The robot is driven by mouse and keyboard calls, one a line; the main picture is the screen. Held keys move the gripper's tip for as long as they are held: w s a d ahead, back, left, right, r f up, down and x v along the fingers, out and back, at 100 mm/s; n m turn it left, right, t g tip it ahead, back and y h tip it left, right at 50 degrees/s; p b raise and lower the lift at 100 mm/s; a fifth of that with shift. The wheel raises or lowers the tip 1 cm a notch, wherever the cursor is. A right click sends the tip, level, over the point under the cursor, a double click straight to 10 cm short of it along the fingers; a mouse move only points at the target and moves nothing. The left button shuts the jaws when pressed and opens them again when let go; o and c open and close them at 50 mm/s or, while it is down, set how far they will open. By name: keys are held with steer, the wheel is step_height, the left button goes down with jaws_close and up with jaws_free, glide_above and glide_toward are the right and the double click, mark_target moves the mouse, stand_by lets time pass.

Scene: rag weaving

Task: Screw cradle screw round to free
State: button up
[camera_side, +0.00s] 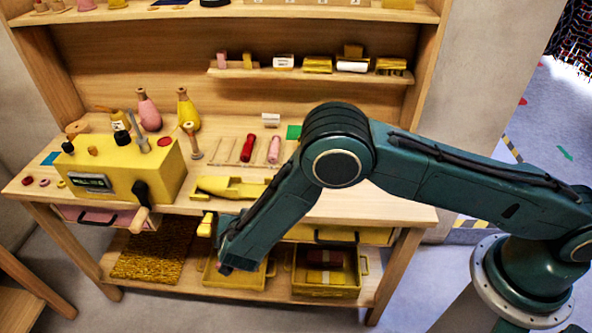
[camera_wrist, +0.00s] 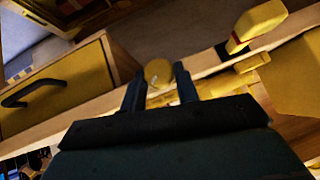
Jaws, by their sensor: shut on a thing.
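The yellow cradle (camera_side: 230,188) lies on the bench top near the front edge. In the wrist view, my gripper (camera_wrist: 158,88) is shut on a rounded yellow knob (camera_wrist: 158,72), which looks like the cradle screw. The knob sits between the two dark fingers near the bench's front edge. In the side view my gripper is low in front of the bench, and its fingertips are hidden by my own arm. A yellow piece (camera_side: 206,226) shows just left of my wrist there; I cannot tell whether it is the same knob.
A yellow machine (camera_side: 115,175) with a wooden-handled crank stands left on the bench. A yellow drawer (camera_wrist: 60,90) with a black handle is close on the left in the wrist view. Bins (camera_side: 327,280) and a woven mat (camera_side: 155,252) lie on the lower shelf.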

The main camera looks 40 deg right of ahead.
stand_by(0.3)
steer(key=shift+w+n+g+h, duration=0.15)
steer(key=shift+n+g+h, duration=0.55)
steer(key=shift+g+h, duration=0.35)
steer(key=o, duration=0.7)
steer(key=shift+o, duration=0.2)
steer(key=shift+a, duration=0.1)
steer(key=shift+s+d+m+t+y, duration=0.1)
steer(key=shift+m+t+y, duration=0.45)
steer(key=shift+t+y, duration=0.25)
steer(key=shift+s+d+m+t+y, duration=0.1)
steer(key=shift+m+t+y, duration=0.45)
steer(key=shift+t+y, duration=0.15)
